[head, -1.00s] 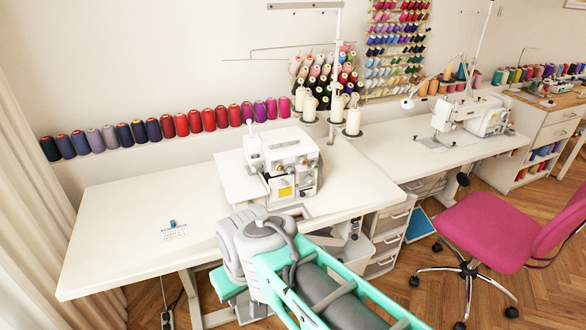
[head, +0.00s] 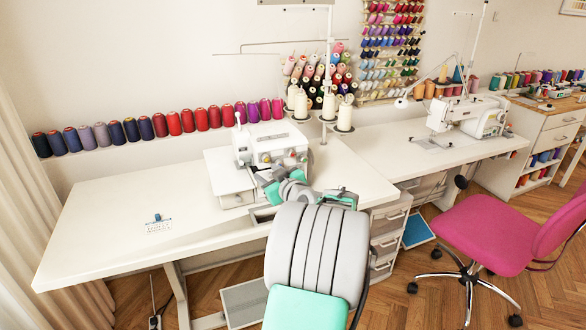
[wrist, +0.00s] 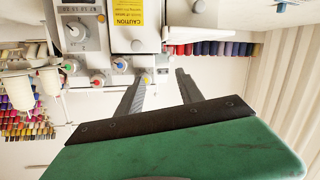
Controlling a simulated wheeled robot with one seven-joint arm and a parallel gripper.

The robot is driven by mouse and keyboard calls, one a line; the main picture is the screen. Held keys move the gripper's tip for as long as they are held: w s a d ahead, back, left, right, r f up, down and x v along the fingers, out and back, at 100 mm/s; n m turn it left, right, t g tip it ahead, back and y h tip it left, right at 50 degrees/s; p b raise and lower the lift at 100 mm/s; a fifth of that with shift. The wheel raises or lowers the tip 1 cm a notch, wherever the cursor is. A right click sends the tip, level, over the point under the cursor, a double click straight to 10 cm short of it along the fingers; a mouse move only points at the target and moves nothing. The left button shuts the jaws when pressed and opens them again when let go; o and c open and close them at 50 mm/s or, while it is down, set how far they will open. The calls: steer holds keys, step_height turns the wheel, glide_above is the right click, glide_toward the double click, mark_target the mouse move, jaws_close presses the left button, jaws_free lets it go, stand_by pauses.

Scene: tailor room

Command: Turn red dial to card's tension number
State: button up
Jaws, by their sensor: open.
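The white overlock machine (head: 262,143) stands on the white table, its front partly hidden by my arm in the head view. In the wrist view its front fills the upper left, with several small white dials. The dial with the red centre (wrist: 98,79) is left of my gripper (wrist: 160,76). A blue-centred dial (wrist: 119,65) and a yellow-centred dial (wrist: 145,79) are closer to the fingers. My gripper is open and empty, its two dark fingers pointing at the machine front, apart from the red dial. A small card (head: 158,226) with a blue holder lies on the table; its text is unreadable.
Thread cones (head: 344,115) stand on the machine's stand behind it. A row of spools (head: 173,123) lines the wall. The left of the table (head: 105,225) is mostly clear. A pink chair (head: 490,225) is at the right.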

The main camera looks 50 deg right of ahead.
mark_target(293, 155)
steer(key=s+d+m+h, duration=0.1)
steer(key=s+d+h, duration=0.2)
steer(key=s+d, duration=0.45)
steer(key=shift+m+t+h, duration=0.3)
steer(key=x, duration=0.5)
steer(key=p+x, duration=0.1)
steer(key=x, duration=0.2)
steer(key=shift+w+d+r, duration=0.2)
steer(key=shift+r, duration=0.15)
steer(key=shift+c, duration=0.4)
jaws_close()
